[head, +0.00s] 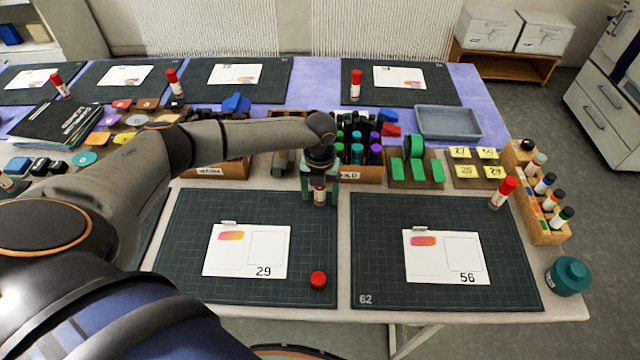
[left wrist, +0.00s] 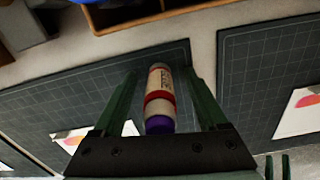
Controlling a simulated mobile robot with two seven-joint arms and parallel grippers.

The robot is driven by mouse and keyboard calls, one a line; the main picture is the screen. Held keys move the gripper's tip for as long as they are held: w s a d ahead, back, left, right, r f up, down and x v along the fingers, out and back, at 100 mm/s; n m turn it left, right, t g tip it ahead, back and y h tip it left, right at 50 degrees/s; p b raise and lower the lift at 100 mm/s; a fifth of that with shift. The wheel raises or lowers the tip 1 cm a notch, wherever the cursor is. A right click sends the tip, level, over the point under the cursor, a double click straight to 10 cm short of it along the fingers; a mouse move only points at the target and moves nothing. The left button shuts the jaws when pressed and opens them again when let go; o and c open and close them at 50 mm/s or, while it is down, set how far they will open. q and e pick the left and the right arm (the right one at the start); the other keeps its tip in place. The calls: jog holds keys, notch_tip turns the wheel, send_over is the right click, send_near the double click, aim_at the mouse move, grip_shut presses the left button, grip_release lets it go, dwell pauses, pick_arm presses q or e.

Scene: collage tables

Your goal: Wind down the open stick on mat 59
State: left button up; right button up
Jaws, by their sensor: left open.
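An uncapped glue stick (head: 319,197) stands on the back right part of the left front mat (head: 190,235). In the left wrist view the stick (left wrist: 160,100) has a pale body, a red band and a purple end facing me. My left gripper (head: 319,188) points down over it, open, with one finger on each side; gaps show beside the stick. A red cap (head: 318,280) lies near that mat's front right corner. I see no number on this mat; its front left corner is hidden by my arm. Two dark green prongs, apparently my right gripper (left wrist: 277,166), show apart in the wrist view.
A card marked 29 (head: 247,251) lies on the left front mat. The right mat (head: 500,290), marked 62, holds a card marked 56 (head: 445,257). Behind stand a wooden box of sticks (head: 375,175) and a grey tray (head: 448,122). A capped stick (head: 503,193) stands at right.

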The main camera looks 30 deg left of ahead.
dwell(0.3)
pick_arm(q)
jog(key=m+b, duration=0.1)
jog(key=m, duration=0.2)
jog(key=shift+f+m, duration=0.1)
jog(key=shift+m, duration=0.3)
jog(key=m+b, duration=0.2)
jog(key=m, duration=0.2)
jog(key=m+b, duration=0.2)
jog(key=m, duration=0.3)
jog(key=shift+m, duration=1)
jog(key=shift+c, duration=0.3)
grip_shut()
